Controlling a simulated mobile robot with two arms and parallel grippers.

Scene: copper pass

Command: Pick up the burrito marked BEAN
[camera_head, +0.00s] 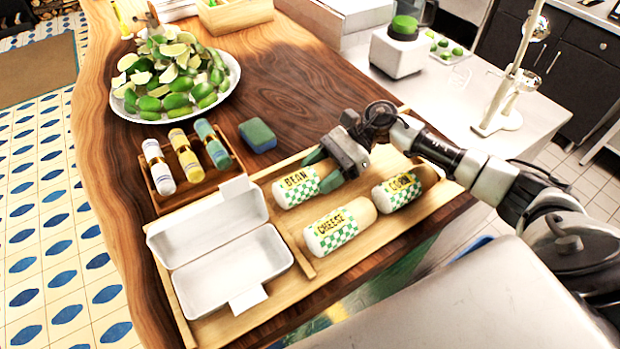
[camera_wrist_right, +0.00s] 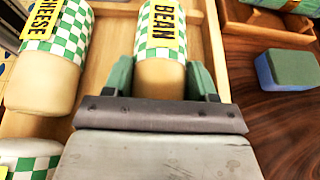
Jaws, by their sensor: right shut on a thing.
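The burrito marked BEAN (camera_head: 297,187) lies on the wooden tray (camera_head: 355,253), wrapped in green-and-white checked paper with a yellow label. It also shows in the right wrist view (camera_wrist_right: 160,60). My right gripper (camera_head: 322,170) is shut on its unwrapped end, with one green finger on each side; in the right wrist view the fingers (camera_wrist_right: 160,80) flank the tan end. The burrito marked CHEESE (camera_head: 340,228) lies in front of it, and a third burrito (camera_head: 402,188) with a partly readable label lies to the right. My left gripper is not in view.
An open white clamshell box (camera_head: 222,250) takes up the tray's left part. A small rack of bottles (camera_head: 187,165) and a blue-green sponge (camera_head: 258,135) stand behind the tray. A plate of limes (camera_head: 175,80) is further back. Bare wood lies right of the plate.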

